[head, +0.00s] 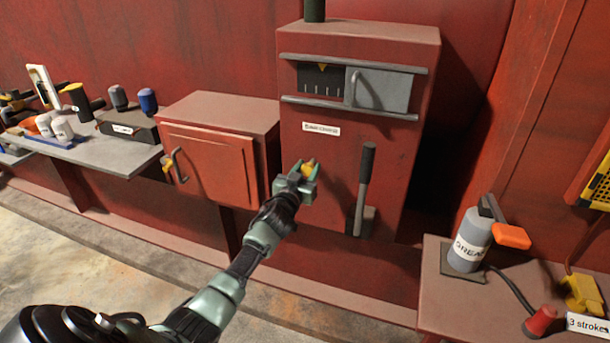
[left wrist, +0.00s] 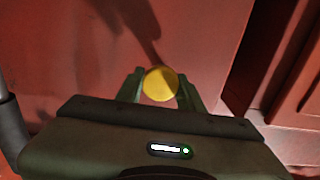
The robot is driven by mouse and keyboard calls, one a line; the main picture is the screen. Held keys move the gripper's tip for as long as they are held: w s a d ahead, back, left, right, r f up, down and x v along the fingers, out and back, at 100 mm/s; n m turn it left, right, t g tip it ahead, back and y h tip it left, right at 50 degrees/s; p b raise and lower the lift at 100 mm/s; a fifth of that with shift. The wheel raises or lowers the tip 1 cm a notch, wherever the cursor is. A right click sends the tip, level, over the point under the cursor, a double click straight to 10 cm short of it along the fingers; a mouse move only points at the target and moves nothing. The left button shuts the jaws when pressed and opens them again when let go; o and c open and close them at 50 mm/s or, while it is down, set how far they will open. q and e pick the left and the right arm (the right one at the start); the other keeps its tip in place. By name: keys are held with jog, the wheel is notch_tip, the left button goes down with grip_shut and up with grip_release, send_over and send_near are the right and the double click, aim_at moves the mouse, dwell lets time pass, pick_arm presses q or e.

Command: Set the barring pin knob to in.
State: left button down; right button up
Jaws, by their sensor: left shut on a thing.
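The barring pin knob is a small yellow knob (head: 309,165) on the front of the tall red cabinet (head: 360,62), below a white label (head: 321,129) too small to read surely. My left gripper (head: 302,176) is at the knob, its fingers on either side of it. In the left wrist view the round yellow knob face (left wrist: 160,83) sits between the two green fingertips (left wrist: 160,90). The gripper is shut on the knob. How far the knob stands out from the panel is hard to tell. My right gripper is not in view.
A dark lever (head: 364,185) stands just right of the knob. A sliding grey cover (head: 378,89) is above. A lower red cabinet (head: 210,165) with a handle is left. A grease can (head: 469,240) stands on the right shelf. A grey shelf (head: 105,152) holds several items.

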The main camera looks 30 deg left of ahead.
pick_arm(q)
jog(key=c, duration=1)
grip_release()
jog(key=shift+w+r, duration=0.1)
jog(key=shift+r, duration=0.05)
jog(key=shift+o, duration=0.4)
jog(key=shift+w, duration=0.15)
jog(key=v, duration=0.8)
jog(key=shift+w, duration=0.1)
